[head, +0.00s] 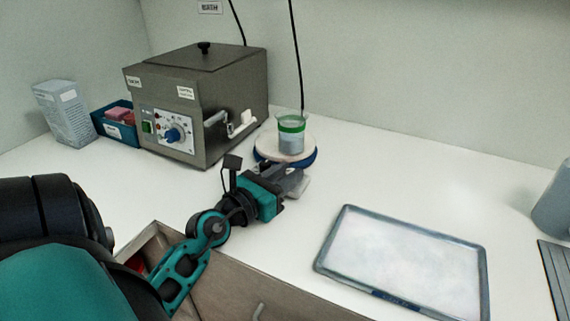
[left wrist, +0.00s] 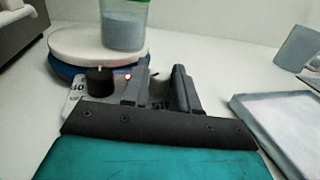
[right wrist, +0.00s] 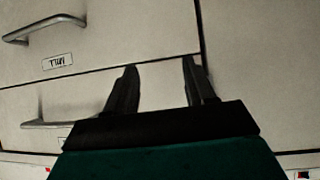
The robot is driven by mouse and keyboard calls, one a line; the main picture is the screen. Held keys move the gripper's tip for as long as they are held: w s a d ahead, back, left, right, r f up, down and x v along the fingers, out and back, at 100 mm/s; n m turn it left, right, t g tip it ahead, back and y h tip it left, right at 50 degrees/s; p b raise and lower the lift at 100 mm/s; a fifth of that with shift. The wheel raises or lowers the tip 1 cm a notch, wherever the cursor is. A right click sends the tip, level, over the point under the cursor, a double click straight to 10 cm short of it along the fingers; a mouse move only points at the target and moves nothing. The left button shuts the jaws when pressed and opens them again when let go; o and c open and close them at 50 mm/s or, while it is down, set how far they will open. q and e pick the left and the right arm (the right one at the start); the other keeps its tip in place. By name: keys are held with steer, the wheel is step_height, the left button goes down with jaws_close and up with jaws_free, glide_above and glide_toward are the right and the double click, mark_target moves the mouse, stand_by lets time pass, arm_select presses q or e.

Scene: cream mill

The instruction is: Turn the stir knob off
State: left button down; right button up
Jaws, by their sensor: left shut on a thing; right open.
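The stirrer has a round white top (head: 268,146) over a blue base, with a light control panel at its front; in the left wrist view the panel (left wrist: 78,92) carries a black knob (left wrist: 100,79) and a small red light. My left gripper (head: 291,172) is at the panel, right of that black knob. In the left wrist view its fingers (left wrist: 163,88) stand close together over lettering that begins "ST". It is shut on the stir knob, which is mostly hidden between the fingers. My right gripper (right wrist: 160,85) is open and empty in front of closed drawers.
A beaker with a green band (head: 291,133) stands on the stirrer top. A metal bath (head: 200,100) with a blue knob stands behind to the left. A shallow tray (head: 400,295) lies to the right. A drawer (head: 215,285) below the left arm is open.

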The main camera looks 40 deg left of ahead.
steer(key=shift+s+d, duration=0.2)
steer(key=shift+d, duration=0.1)
arm_select(q)
steer(key=c, duration=0.9)
jaws_free()
steer(key=shift+o, duration=0.2)
arm_select(e)
steer(key=shift+a+f, duration=0.1)
steer(key=shift+a, duration=0.15)
arm_select(q)
steer(key=s+b, duration=0.1)
steer(key=s, duration=0.2)
steer(key=s+b, duration=0.2)
steer(key=s, duration=0.2)
steer(key=s+b, duration=0.1)
steer(key=s, duration=0.3)
steer(key=shift+d+f+b, duration=0.2)
steer(key=shift+d+b, duration=0.15)
steer(key=shift+s+r+b, duration=0.15)
steer(key=shift+s+b, duration=0.35)
steer(key=shift+s, duration=0.35)
steer(key=shift+s+r, duration=0.1)
arm_select(e)
steer(key=shift+w+a+f, duration=0.35)
steer(key=shift+a+f, duration=0.15)
steer(key=shift+f, duration=0.1)
steer(key=shift+w+a+f, duration=0.3)
steer(key=shift+a+f, duration=0.2)
steer(key=shift+f, duration=0.05)
